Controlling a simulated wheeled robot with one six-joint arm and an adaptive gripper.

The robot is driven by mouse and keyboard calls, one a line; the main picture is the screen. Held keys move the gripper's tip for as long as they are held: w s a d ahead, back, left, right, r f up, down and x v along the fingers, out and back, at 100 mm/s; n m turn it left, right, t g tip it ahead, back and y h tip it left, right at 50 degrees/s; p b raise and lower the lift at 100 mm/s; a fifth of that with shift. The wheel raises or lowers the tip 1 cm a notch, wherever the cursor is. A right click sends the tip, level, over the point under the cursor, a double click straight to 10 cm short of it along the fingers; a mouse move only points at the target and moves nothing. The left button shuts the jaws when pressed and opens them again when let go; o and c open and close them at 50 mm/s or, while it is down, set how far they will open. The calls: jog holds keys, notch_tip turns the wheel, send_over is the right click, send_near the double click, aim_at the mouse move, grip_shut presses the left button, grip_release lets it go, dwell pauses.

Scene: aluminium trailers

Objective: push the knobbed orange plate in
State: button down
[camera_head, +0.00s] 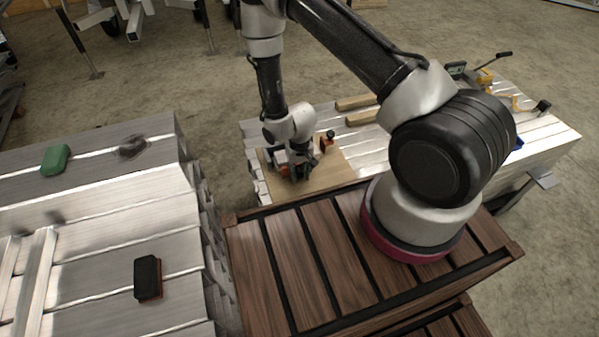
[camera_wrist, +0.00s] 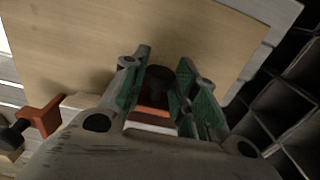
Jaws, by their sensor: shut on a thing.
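The knobbed orange plate shows in the wrist view as an orange strip (camera_wrist: 152,112) low between my fingers, with its dark round knob (camera_wrist: 159,78) standing between the green finger pads. My gripper (camera_wrist: 163,66) is shut on this knob. In the head view my gripper (camera_head: 302,172) is low over a light wooden board (camera_head: 338,172); the board also fills much of the wrist view (camera_wrist: 190,35). The fingers and wrist hide most of the plate, so how far in it sits cannot be told.
A second orange piece with a black knob (camera_head: 327,145) stands beside my gripper, at left in the wrist view (camera_wrist: 40,117). Wooden strips (camera_head: 357,102) lie behind the board. A green block (camera_head: 55,158) and a black-topped brush or block (camera_head: 148,277) lie on the left trailer.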

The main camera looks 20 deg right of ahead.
aim_at(299, 172)
jog(key=c, duration=1.1)
grip_release()
notch_tip(299, 172, up, 12)
jog(key=shift+r, duration=0.1)
